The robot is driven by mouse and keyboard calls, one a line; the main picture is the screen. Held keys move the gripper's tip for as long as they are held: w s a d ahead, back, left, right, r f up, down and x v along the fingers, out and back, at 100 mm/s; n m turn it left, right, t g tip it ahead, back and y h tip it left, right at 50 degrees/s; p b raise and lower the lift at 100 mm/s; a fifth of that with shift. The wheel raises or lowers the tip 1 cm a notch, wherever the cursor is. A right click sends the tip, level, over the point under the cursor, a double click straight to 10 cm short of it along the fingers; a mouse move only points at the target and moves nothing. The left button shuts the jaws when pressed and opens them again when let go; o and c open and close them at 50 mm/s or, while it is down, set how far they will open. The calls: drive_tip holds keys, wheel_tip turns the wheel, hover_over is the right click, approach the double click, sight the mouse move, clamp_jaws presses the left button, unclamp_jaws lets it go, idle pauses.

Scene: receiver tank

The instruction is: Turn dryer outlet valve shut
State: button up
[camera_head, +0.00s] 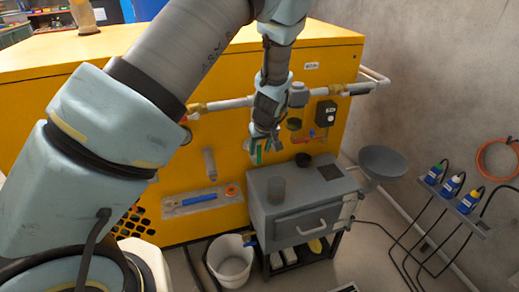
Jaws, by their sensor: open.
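A pale pipe (235,104) runs across the front of the yellow cabinet (225,140), with brass fittings near its left part (197,108) and right part (338,90). My gripper (264,150) points down in front of the cabinet, below the pipe and left of the red part. Its jaws are open, with green showing at them. My wrist hides part of the pipe.
A grey box (300,190) with a front handle stands below my gripper on a black stand. A white bucket (229,262) is left of it. Hoses cross the floor by the concrete wall.

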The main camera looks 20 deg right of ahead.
drive_tip(key=shift+w+f, duration=0.25)
drive_tip(key=shift+f, duration=0.3)
clamp_jaws()
idle(1.1)
